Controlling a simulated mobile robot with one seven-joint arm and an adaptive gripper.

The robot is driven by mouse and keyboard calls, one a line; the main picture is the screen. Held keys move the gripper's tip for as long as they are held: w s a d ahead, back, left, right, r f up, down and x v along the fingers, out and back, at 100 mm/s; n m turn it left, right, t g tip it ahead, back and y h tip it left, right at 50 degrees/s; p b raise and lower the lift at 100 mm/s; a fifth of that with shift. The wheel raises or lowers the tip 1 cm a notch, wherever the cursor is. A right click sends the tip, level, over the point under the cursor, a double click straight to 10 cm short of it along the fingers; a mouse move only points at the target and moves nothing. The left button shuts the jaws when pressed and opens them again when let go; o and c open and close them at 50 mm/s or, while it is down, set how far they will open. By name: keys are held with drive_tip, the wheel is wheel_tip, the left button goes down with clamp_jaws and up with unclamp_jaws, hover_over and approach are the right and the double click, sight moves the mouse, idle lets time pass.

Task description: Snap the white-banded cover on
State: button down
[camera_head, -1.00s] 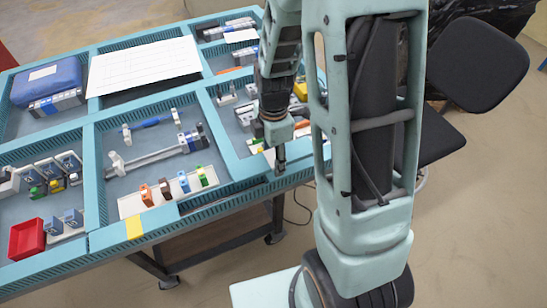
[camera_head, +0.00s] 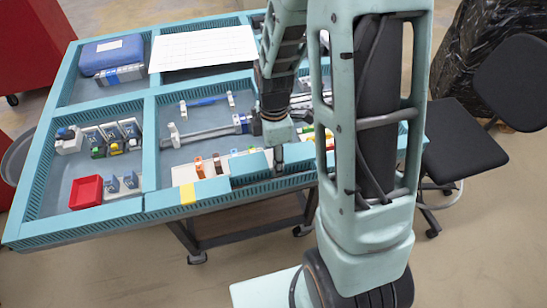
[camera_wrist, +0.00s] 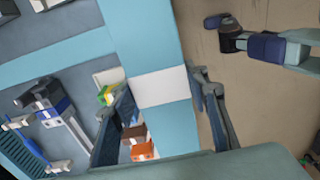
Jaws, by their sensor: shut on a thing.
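The white-banded cover is a long teal piece with a white band (camera_wrist: 160,87) across its middle in the wrist view. My gripper (camera_wrist: 165,100) is shut on it, with one dark finger on each side near the band. In the head view my gripper (camera_head: 278,165) points down at the table's front rim. A teal length of the cover (camera_head: 248,166) shows to its left, over the rim; the white band is hidden there. A dark slotted stretch of rim (camera_head: 255,181) shows below. I cannot tell whether the cover touches the rim.
Small orange (camera_head: 199,166) and brown blocks stand on a white strip behind the rim. A yellow band (camera_head: 187,193) marks the rim to the left. A red bin (camera_head: 86,191) and a blue case (camera_head: 111,54) lie farther left. A black chair (camera_head: 430,150) stands right of the table.

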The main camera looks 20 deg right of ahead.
drive_tip(key=shift+a+f, duration=0.15)
drive_tip(key=shift+f+b, duration=1.8)
drive_tip(key=shift+f, duration=0.7)
drive_tip(key=shift+f+b, duration=1.1)
drive_tip(key=shift+b, duration=0.05)
drive_tip(key=c, duration=0.6)
unclamp_jaws()
drive_tip(key=shift+c, duration=0.2)
drive_tip(key=shift+r, duration=0.1)
wheel_tip(320, 180, up, 8)
drive_tip(key=p, duration=0.6)
drive_tip(key=shift+f, duration=0.2)
